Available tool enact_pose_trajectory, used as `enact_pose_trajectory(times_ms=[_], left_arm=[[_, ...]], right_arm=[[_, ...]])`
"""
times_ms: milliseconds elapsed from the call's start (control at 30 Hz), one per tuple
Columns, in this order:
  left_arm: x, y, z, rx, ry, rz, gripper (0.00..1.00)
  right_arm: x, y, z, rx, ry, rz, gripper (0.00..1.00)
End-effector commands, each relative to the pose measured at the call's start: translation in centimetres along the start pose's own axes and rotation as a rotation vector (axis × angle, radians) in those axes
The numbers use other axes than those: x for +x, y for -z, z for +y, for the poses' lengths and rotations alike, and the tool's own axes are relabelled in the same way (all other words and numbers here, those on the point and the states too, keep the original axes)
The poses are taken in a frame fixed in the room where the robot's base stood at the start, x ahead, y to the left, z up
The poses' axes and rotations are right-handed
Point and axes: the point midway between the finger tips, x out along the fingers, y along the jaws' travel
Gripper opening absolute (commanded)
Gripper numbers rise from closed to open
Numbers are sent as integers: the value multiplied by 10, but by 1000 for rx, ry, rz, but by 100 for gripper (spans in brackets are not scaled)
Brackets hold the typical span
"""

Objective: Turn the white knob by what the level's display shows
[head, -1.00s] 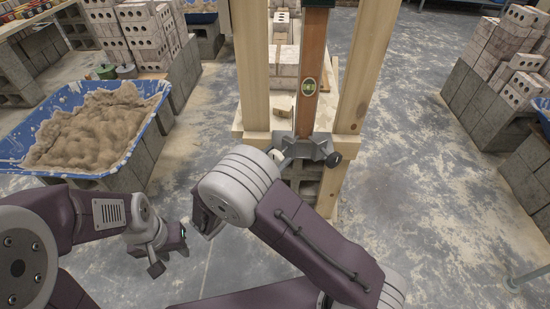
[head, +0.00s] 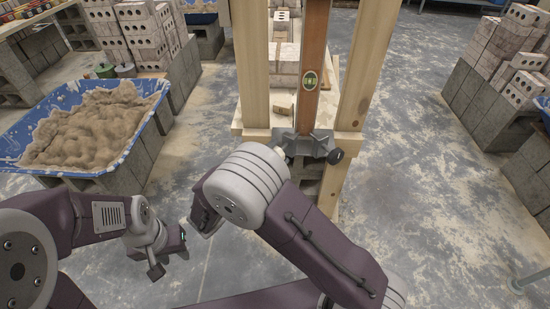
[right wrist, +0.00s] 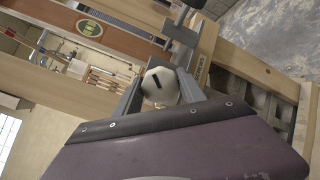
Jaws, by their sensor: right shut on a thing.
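The white knob (right wrist: 161,87) has a dark slot on its face. In the right wrist view it sits between the two grey fingers of my right gripper (right wrist: 158,92), which is shut on it. In the head view only a pale bit of the knob (head: 279,152) shows beside the grey clamp; my arm hides the gripper. The wooden level (head: 315,45) stands upright above the clamp. Its oval yellow-green display (head: 310,81) has dark marks too small to read; it also shows in the right wrist view (right wrist: 89,28). My left gripper (head: 168,260) is low at the left, away from the post.
The grey clamp (head: 308,143) has a black knob (head: 335,156) on its right. Timber posts (head: 367,65) flank the level. A blue tub (head: 150,125) of mortar stands left on blocks. Block stacks (head: 485,105) stand right. The floor between is open.

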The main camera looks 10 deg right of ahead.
Motion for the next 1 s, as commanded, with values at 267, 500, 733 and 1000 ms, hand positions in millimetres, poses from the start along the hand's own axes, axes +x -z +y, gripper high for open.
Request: enact_pose_trajectory(times_ms=[267,500,733,1000], left_arm=[[24,-2,0,0,0,0,36],[47,-5,-1,0,0,0,36],[74,-8,-1,0,0,0,36],[111,-12,-2,0,0,0,36]], right_arm=[[0,3,-4,264,1,3,6],[0,4,-5,493,1,4,6],[0,4,-6,713,0,4,6],[0,5,-7,970,1,5,6]])
